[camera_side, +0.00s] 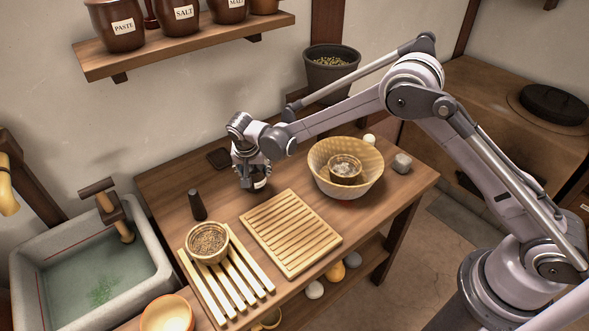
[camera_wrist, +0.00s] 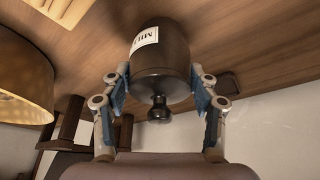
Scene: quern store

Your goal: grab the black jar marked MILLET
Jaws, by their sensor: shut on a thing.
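The black jar (camera_wrist: 161,70) fills the middle of the wrist view. It has a knobbed lid and a white label, of which only the first letters, "MIL", can be read. My gripper (camera_wrist: 160,92) has a blue-padded finger on each side of the jar and is shut on it near the lid end. In the side view my gripper (camera_side: 251,170) points down at the back middle of the wooden table (camera_side: 170,180). The jar (camera_side: 261,183) shows below it, mostly hidden by the fingers. I cannot tell whether its base touches the table.
A wicker basket (camera_side: 322,172) holding a small bowl stands right of my gripper. A slatted board (camera_side: 290,232) lies in front. A dark upright peg (camera_side: 197,205) stands left, near a grain bowl (camera_side: 207,243). A wall shelf (camera_side: 190,45) with jars hangs above.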

